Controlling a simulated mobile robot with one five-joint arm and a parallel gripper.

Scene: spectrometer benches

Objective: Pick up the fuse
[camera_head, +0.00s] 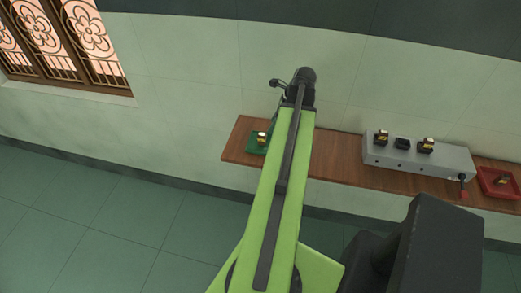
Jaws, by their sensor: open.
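Small fuse-like pieces, pale and brass-coloured, show in several places; they are too small to tell apart for certain. One fuse (262,138) stands on a green tray (252,148) at the left end of the wooden shelf. Two others (381,137) (427,143) sit in dark holders on a grey box (450,160). Another (502,181) lies in a red tray (487,190) at the right. My gripper (279,84) is at the far end of my green arm, above the shelf and apart from the fuses. It is small and partly hidden by the wrist; nothing shows in it.
A dark holder (403,143) between the two on the box shows no fuse. The wooden shelf (335,158) is bare between green tray and box. The wall (190,70) rises behind it.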

